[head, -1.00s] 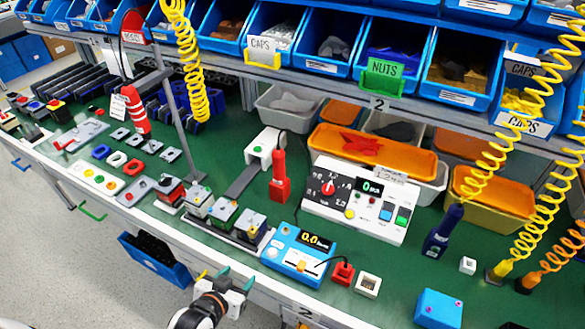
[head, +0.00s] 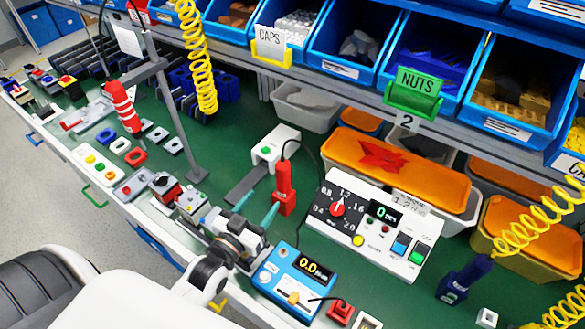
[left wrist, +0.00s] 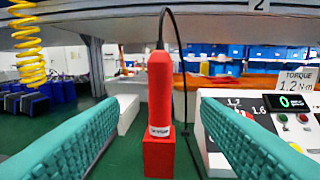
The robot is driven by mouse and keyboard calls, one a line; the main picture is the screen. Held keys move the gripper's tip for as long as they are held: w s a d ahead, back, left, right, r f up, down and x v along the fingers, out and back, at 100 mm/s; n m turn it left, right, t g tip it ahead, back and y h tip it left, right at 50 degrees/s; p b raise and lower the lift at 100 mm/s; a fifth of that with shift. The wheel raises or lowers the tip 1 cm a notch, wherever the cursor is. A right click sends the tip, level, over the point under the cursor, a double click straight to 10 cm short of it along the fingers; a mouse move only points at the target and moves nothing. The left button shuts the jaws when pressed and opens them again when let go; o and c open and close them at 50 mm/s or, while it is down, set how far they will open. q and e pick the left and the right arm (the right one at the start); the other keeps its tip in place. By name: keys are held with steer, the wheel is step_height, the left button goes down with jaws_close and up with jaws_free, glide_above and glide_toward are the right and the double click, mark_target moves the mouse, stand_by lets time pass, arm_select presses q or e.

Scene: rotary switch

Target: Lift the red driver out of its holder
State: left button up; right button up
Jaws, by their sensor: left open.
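The red driver (head: 285,176) stands upright in its red block-shaped holder (head: 284,204) on the green bench, left of the white torque box. A dark cable leaves its top. In the left wrist view the driver (left wrist: 160,90) stands ahead, with a white label low on its body, above the holder (left wrist: 159,158). My left gripper (head: 258,210) is open and empty, just in front and left of the driver. In the left wrist view its teal fingers (left wrist: 158,112) lie to either side of the driver's line, with gaps on both sides. My right gripper is not in view.
The white torque box (head: 375,222) with dial and buttons stands close right of the driver. A blue meter (head: 296,282) is in front. A white stand (head: 275,148) is behind-left. Another red tool (head: 120,105) hangs further left. Blue bins line the shelf above.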

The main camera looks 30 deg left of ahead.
mark_target(280, 178)
arm_select(q)
steer(key=w, duration=0.1)
steer(key=w+p, duration=0.1)
steer(key=w, duration=0.3)
steer(key=shift+w+d+r, duration=0.15)
steer(key=shift+w+r, duration=0.1)
steer(key=shift+w+p, duration=0.5)
steer(key=shift+w, duration=0.25)
steer(key=w+p, duration=0.1)
steer(key=w, duration=0.2)
steer(key=shift+w+d, duration=0.1)
steer(key=shift+w, duration=0.05)
steer(key=shift+w+f, duration=0.2)
steer(key=shift+w, duration=0.3)
steer(key=shift+s, duration=0.1)
steer(key=shift+c, duration=1.4)
steer(key=shift+r, duration=0.1)
jaws_close()
step_height(280, 178, up, 10)
steer(key=shift+b, duration=0.3)
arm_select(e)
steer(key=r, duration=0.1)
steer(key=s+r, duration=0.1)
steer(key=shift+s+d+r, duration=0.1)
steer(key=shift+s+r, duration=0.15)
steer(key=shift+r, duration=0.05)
